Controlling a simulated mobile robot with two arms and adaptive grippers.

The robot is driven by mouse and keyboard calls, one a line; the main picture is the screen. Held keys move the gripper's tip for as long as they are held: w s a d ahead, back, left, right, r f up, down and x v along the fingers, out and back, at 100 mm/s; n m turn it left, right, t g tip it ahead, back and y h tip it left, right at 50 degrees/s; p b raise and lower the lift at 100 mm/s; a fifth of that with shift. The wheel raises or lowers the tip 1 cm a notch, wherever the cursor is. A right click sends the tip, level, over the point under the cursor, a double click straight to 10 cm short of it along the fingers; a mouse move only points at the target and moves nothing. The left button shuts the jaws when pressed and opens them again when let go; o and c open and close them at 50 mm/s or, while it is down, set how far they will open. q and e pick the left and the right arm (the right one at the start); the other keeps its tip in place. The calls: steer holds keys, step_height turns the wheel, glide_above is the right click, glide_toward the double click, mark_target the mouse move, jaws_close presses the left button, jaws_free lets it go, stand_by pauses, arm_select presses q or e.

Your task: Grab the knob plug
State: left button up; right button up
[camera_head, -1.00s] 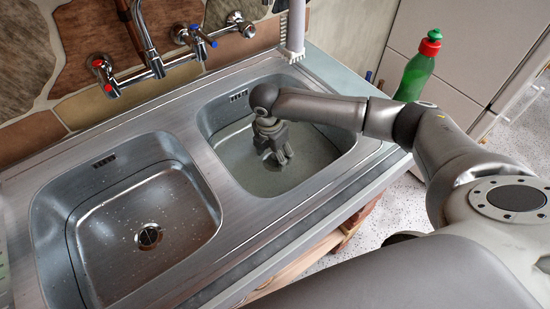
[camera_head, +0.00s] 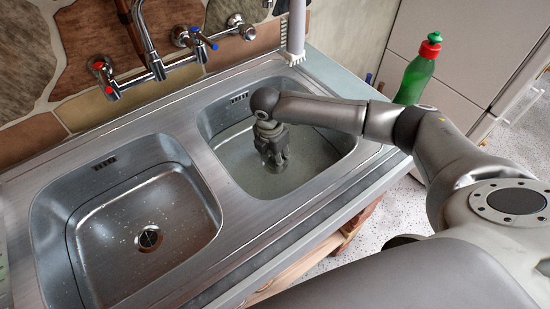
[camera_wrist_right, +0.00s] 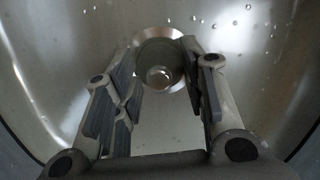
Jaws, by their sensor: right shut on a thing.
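My right gripper (camera_head: 275,163) reaches down into the right basin (camera_head: 325,160) of the steel sink. In the right wrist view the gripper (camera_wrist_right: 162,78) has its two fingers on either side of a round grey knob plug (camera_wrist_right: 160,56), and it is shut on it. The plug is over the basin floor by a pale ring like the drain rim. I cannot tell whether it is lifted. In the head view the gripper hides the plug. My left gripper is not in view.
The left basin (camera_head: 103,205) is empty, with wet drops and an open drain (camera_head: 149,238). Taps (camera_head: 195,40) stand at the back wall. A white post-like item (camera_head: 296,35) stands behind the right basin. A green bottle (camera_head: 415,78) with a red cap stands at the right.

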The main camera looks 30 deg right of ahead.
step_height(320, 180, up, 9)
steer(key=shift+r, duration=0.55)
step_height(320, 180, up, 11)
steer(key=p, duration=1.1)
